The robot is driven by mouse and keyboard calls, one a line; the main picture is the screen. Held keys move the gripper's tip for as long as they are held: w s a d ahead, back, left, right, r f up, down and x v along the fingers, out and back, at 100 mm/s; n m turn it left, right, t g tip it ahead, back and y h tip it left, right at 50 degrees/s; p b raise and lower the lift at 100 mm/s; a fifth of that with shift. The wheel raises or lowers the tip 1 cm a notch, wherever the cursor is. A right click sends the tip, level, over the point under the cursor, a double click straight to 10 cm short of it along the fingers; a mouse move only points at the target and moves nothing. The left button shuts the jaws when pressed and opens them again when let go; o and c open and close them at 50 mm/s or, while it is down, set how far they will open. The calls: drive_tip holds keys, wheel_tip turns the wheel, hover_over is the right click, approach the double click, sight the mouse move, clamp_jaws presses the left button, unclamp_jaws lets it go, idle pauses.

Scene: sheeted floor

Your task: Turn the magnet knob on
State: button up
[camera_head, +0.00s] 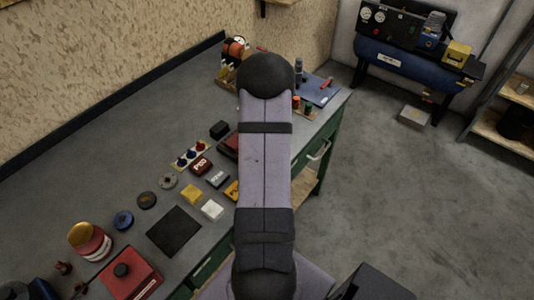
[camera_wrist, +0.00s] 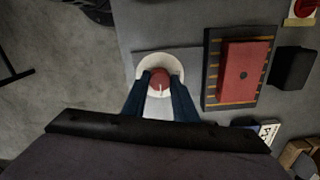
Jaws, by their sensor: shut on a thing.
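The magnet knob (camera_wrist: 159,80) is a round red knob with a white pointer line, in the upper middle of the wrist view. It sits on a round white base (camera_wrist: 159,58). The pointer line runs nearly straight down the picture, toward my palm. My gripper (camera_wrist: 160,77) has its two dark blue fingers on the left and right sides of the knob, shut on it. The knob is still on its base. In the head view my arm hides the knob and the gripper.
A black tray with yellow marks (camera_wrist: 212,72) holding a red block (camera_wrist: 243,75) lies close right of the knob. A black block (camera_wrist: 293,68) stands farther right. The grey workbench (camera_head: 100,186) carries several small parts left of my arm. Open floor (camera_head: 390,200) lies right.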

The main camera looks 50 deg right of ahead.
drive_tip(key=shift+r, duration=0.1)
drive_tip(key=o, duration=1.1)
drive_tip(key=shift+c, duration=0.2)
drive_tip(key=shift+r+b, duration=1.1)
drive_tip(key=shift+r, duration=2.55)
